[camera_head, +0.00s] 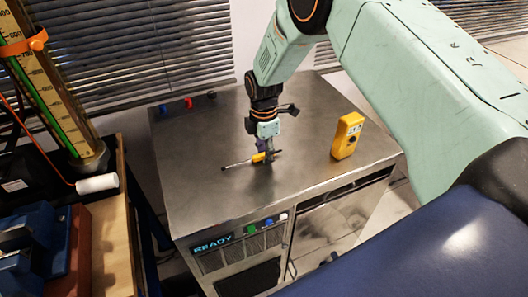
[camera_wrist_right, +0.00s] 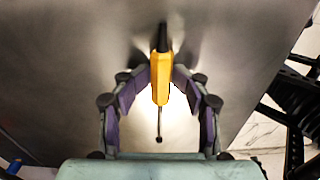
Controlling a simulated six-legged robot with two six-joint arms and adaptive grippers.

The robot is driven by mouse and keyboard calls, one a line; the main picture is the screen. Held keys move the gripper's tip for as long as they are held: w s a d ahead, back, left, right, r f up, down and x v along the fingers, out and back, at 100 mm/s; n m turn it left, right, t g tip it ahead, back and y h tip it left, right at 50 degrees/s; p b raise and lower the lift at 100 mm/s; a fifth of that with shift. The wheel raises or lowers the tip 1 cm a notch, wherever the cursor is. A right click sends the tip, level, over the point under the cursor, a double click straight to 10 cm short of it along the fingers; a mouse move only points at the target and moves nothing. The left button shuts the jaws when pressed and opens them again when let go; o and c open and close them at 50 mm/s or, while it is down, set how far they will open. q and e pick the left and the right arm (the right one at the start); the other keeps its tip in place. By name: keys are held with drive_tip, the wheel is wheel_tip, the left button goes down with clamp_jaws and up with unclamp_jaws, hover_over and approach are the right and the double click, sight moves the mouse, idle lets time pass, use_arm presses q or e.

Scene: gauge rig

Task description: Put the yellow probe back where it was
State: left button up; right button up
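The yellow probe (camera_head: 259,157) has a yellow handle and a thin dark rod pointing left in the head view. It is at the top of the metal cabinet (camera_head: 220,130); I cannot tell whether it touches the surface or is slightly raised. My right gripper (camera_head: 265,152) points down over its handle. In the right wrist view, the fingers (camera_wrist_right: 162,76) close in on both sides of the probe's yellow handle (camera_wrist_right: 161,88), apparently pressing on it. The rod extends toward the palm. My left gripper is not in view.
A yellow handheld meter (camera_head: 347,136) stands upright right of the probe. Red, blue and dark pieces sit at the cabinet's back edge. The front has a READY display (camera_head: 213,243) and coloured buttons. A gauge column (camera_head: 45,90) and white cylinder (camera_head: 97,184) are on the left bench.

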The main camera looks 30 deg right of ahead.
wheel_tip(320, 180, up, 13)
drive_tip(key=shift+w, duration=0.2)
idle(0.3)
drive_tip(key=shift+f, duration=0.1)
